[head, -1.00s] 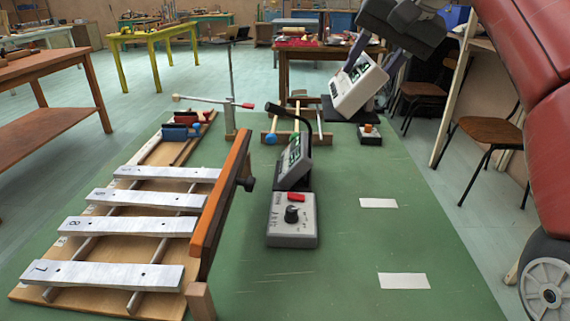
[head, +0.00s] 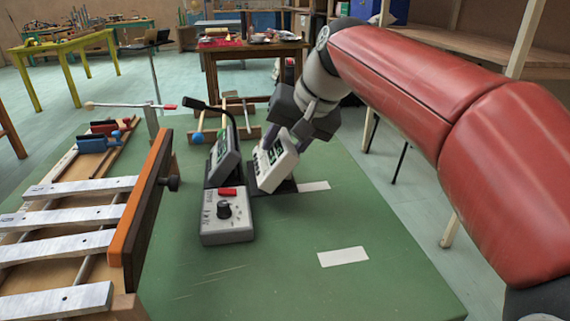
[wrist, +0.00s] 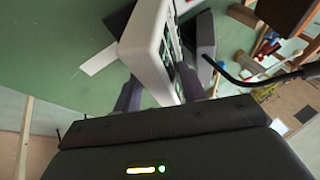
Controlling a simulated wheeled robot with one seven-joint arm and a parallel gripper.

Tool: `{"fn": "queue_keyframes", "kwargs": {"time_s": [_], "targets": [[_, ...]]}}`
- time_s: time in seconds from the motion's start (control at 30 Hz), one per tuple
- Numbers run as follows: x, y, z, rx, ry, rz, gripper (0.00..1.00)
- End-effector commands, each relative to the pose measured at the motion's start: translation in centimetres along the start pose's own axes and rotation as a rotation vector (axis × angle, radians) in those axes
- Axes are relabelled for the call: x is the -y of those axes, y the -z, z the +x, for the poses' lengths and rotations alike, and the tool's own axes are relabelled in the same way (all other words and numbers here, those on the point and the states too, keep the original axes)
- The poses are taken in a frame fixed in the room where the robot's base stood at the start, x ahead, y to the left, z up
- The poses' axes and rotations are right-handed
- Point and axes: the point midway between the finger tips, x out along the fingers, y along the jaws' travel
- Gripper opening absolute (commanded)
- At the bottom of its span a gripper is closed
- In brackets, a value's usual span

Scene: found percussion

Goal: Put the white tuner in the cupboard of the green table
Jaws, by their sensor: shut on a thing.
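The white tuner (head: 276,170), a tilted box with a dark and green screen, is between the fingers of my gripper (head: 275,143), which is shut on it. It is just right of a grey screened device (head: 223,158), very close; I cannot tell whether they touch. In the wrist view the tuner (wrist: 144,38) is between my purple fingers (wrist: 160,94). A dark patch (head: 287,188) lies under it; I cannot tell if it is a foot or a shadow, nor if the tuner touches the green table (head: 270,280). The cupboard does not show.
A grey box with a knob and red button (head: 227,220) stands in front of the screened device. A metal-bar xylophone (head: 70,215) with an orange-edged board fills the left. White strips (head: 343,257) mark the clear right front. A wooden frame (head: 222,132) stands behind.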

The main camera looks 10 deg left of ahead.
Motion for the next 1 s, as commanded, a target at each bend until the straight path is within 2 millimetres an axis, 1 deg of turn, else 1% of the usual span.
{"fn": "queue_keyframes", "kwargs": {"time_s": [0.2,0.3,0.67,0.7,0.83,0.87,1.0], "targets": [[-1.2,-1.0,2.5,0.001,-0.001,0.0,0.0],[-1.5,-1.3,3.1,0.0,0.0,0.001,0.0],[-1.6,-1.4,3.5,-0.001,0.0,0.0,0.0],[-1.6,-1.4,3.5,0.001,0.0,0.0,0.45],[-1.6,-1.4,3.4,0.001,0.0,0.0,0.62],[-1.6,-1.4,3.4,0.001,0.0,0.0,0.63],[-1.6,-1.4,3.4,0.001,0.0,0.0,0.63]]}}
